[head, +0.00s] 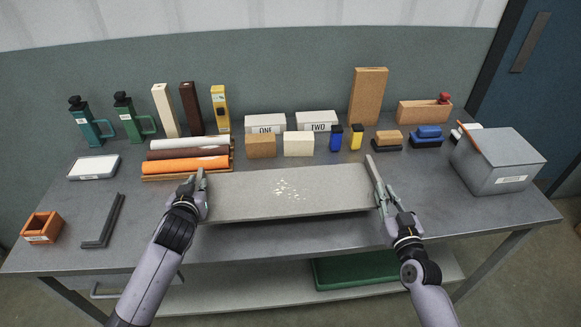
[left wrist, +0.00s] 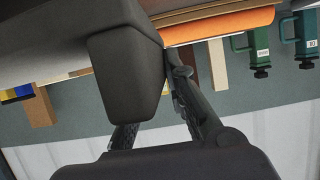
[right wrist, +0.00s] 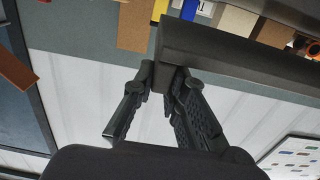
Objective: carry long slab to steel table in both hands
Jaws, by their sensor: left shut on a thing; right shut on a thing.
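The long slab (head: 290,190) is pale grey with a light speckled patch in its middle. It lies level, left to right, over the front middle of the steel table (head: 140,245). My left gripper (head: 200,184) is shut on its left end, and my right gripper (head: 376,172) is shut on its right end. A dark shadow shows under the slab's front edge; I cannot tell whether it touches the table. The slab end shows dark between the fingers in the left wrist view (left wrist: 122,70) and in the right wrist view (right wrist: 225,58).
Rolls (head: 186,165) in a wooden rack lie close by the slab's left end. Blocks (head: 298,144) and boxes marked ONE (head: 265,123) and TWO (head: 316,121) stand behind it. A grey metal box (head: 497,165) stands at right. A black angle piece (head: 104,222) and an orange box (head: 42,228) lie at left.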

